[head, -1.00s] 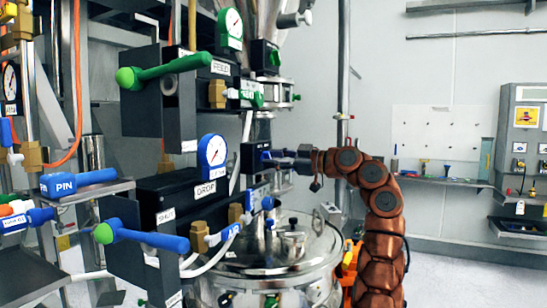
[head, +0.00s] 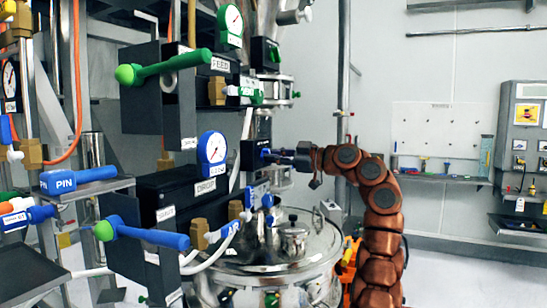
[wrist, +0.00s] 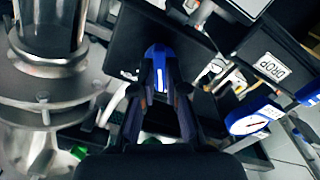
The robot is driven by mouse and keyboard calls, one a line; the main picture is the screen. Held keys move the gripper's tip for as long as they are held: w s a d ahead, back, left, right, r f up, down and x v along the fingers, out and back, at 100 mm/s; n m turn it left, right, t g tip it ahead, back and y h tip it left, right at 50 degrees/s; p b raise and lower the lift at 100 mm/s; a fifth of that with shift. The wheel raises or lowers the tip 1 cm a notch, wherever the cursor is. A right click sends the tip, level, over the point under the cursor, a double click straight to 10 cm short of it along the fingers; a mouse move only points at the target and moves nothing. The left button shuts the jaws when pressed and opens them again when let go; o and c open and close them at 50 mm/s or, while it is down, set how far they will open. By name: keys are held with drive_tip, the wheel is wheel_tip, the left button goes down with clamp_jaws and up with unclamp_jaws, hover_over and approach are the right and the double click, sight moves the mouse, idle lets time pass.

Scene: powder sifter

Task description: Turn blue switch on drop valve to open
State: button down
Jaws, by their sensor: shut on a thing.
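The blue switch (head: 264,153) sits on a black box (head: 248,155) beside the drop valve's blue-rimmed gauge, in the middle of the head view. In the wrist view the blue switch (wrist: 160,57) shows its rounded end with a white line on top, between my fingers. My gripper (head: 280,155) reaches in from the right and is shut on the switch; its dark fingers also show in the wrist view (wrist: 161,88). The DROP label (head: 205,187) is on the black actuator below the gauge (head: 212,147). Part of the switch is hidden by my fingers.
A blue-handled lever with a green knob (head: 145,234) sticks out at lower left. The green FEED lever (head: 165,67) is above. A steel vessel (head: 290,255) with a domed lid stands below my gripper. Open floor lies at right.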

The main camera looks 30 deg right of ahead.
drive_tip(key=shift+f+m+b, duration=0.15)
drive_tip(key=shift+m+b, duration=0.15)
drive_tip(key=shift+b, duration=0.15)
drive_tip(key=shift+w+d+m, duration=0.1)
drive_tip(key=shift+m, duration=2.75)
drive_tip(key=shift+w+d+m, duration=0.1)
drive_tip(key=shift+m, duration=2.75)
drive_tip(key=c, duration=1.2)
unclamp_jaws()
drive_tip(key=shift+s, duration=0.1)
